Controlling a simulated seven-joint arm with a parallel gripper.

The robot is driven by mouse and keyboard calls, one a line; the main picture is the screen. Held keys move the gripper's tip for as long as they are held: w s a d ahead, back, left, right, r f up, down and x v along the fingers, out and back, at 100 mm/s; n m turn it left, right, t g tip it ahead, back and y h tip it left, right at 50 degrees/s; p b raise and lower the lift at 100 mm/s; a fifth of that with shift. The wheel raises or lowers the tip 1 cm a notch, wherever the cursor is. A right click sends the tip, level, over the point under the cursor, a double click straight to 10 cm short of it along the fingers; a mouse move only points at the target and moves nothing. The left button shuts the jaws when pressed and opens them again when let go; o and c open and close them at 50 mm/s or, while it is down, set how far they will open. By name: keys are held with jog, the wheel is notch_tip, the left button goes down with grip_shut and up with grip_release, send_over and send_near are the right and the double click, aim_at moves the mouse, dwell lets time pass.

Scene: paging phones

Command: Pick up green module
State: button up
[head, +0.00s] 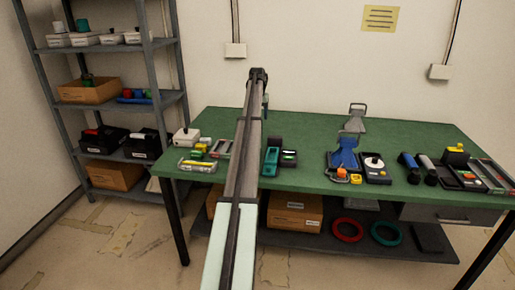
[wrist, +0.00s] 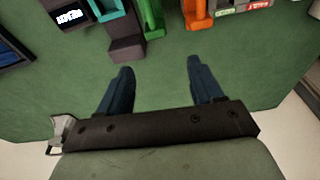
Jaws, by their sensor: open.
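In the wrist view my gripper (wrist: 158,65) is open, its two dark blue fingers apart with only bare green table between them. A bright green piece (wrist: 151,18) stands at the top edge, ahead of the fingers and cut off by the frame. A teal piece (wrist: 103,10) lies left of it, beside a dark block (wrist: 125,47). I cannot tell for certain which is the green module. In the head view a teal-green handset (head: 271,161) lies just right of my arm, which hides part of the table.
An orange piece (wrist: 197,14) and a grey labelled device stand right of the green piece. The green table (head: 320,190) also holds a blue holder (head: 344,153) and several devices at right. A shelf rack (head: 110,100) stands at left. The table's front middle is clear.

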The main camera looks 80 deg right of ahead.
jog(key=a+y, duration=0.2)
jog(key=a, duration=0.1)
jog(key=shift+a+f+n, duration=0.2)
jog(key=shift+a+n, duration=0.05)
jog(key=shift+n, duration=0.05)
notch_tip(320, 180, down, 9)
jog(key=shift+r, duration=0.2)
jog(key=shift+s+a+f, duration=0.1)
jog(key=shift+a+f, duration=0.05)
jog(key=shift+f, duration=1.15)
jog(key=shift+a+f, duration=0.15)
jog(key=shift+f, duration=1.1)
grip_shut()
